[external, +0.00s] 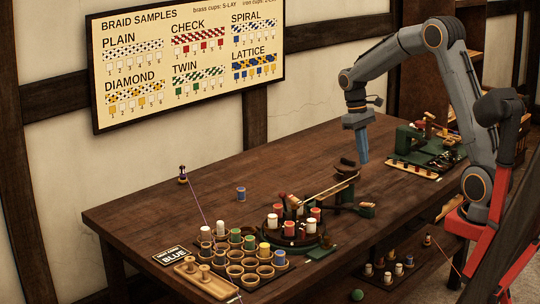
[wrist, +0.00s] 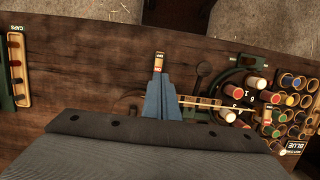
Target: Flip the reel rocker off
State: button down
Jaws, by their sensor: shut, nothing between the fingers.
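The small box that looks like the reel rocker (wrist: 158,63) shows in the wrist view just past my fingertips, near the table's front edge. It has a pale face with a red part; which way it is tipped is too small to tell. In the external view it appears to be the small green-and-tan block (external: 367,209) at the front edge. My gripper (external: 362,160) is shut and empty, pointing down above the table, behind and above that block. In the wrist view its blue fingers (wrist: 159,80) lie together and overlap the box's near end; contact cannot be told.
A round braiding stand (external: 296,236) with several bobbins and a long pale arm (external: 328,190) stands beside the block. A tray of cups (external: 238,268) is at front left. A green machine (external: 412,140) and the caps rack (wrist: 17,70) stand on the other side.

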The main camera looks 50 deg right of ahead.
aim_at(370, 204)
jog(key=p+x, duration=0.3)
jog(key=x, duration=1.1)
jog(key=shift+f, duration=0.1)
jog(key=shift+s, duration=0.15)
jog(key=shift+s+f+t+p, duration=0.25)
jog(key=shift+s+t, duration=0.15)
jog(key=shift+t, duration=0.3)
jog(key=shift+s+f+t+p, duration=0.25)
jog(key=shift+s+t, duration=0.2)
jog(key=shift+t, duration=0.25)
jog(key=shift+s+a+f, duration=0.1)
jog(key=shift+s+f, duration=0.15)
jog(key=shift+s, duration=0.05)
jog(key=shift+w+r, duration=0.1)
jog(key=shift+w, duration=0.15)
jog(key=shift+w+r, duration=0.15)
jog(key=shift+w, duration=0.3)
